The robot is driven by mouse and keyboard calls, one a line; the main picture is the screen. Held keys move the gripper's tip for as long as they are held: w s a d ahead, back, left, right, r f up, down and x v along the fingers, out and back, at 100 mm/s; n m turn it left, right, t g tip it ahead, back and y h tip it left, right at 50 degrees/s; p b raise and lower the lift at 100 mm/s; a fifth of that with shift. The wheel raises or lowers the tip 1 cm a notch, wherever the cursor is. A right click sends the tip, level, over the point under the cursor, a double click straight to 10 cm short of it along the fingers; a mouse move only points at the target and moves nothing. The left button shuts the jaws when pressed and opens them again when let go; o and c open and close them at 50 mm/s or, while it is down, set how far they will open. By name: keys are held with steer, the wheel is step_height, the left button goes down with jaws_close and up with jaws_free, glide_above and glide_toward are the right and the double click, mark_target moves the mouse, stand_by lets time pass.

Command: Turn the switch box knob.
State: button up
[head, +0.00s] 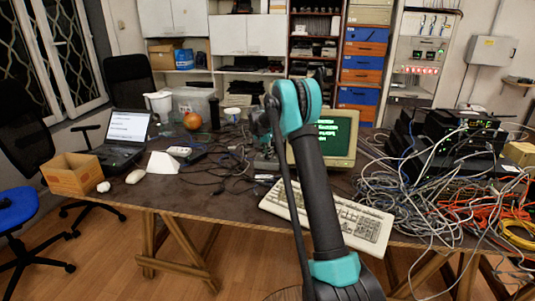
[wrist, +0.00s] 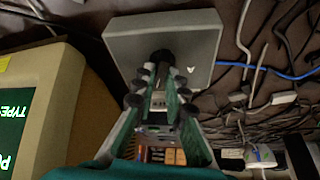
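The switch box is a flat grey box (wrist: 201,37) at the top middle of the wrist view. Its black knob (wrist: 161,58) sticks out from its face. A white mark shows on the face to the right of the knob. My gripper (wrist: 162,73) points at the knob, with a gap between its two green fingers. The fingertips are close to the knob, one toward each side; I cannot tell whether they touch it. In the head view, my arm covers most of the gripper and knob area, beside the monitor.
The monitor (head: 341,141) stands close beside the box, at the left in the wrist view (wrist: 52,110). A keyboard (head: 335,216) lies in front. Loose cables (head: 420,190) crowd the right of the table (head: 215,211). A laptop (head: 126,135) stands at left.

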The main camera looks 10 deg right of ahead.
steer(key=shift+o, duration=1.4)
steer(key=v, duration=1.2)
steer(key=shift+d, duration=0.1)
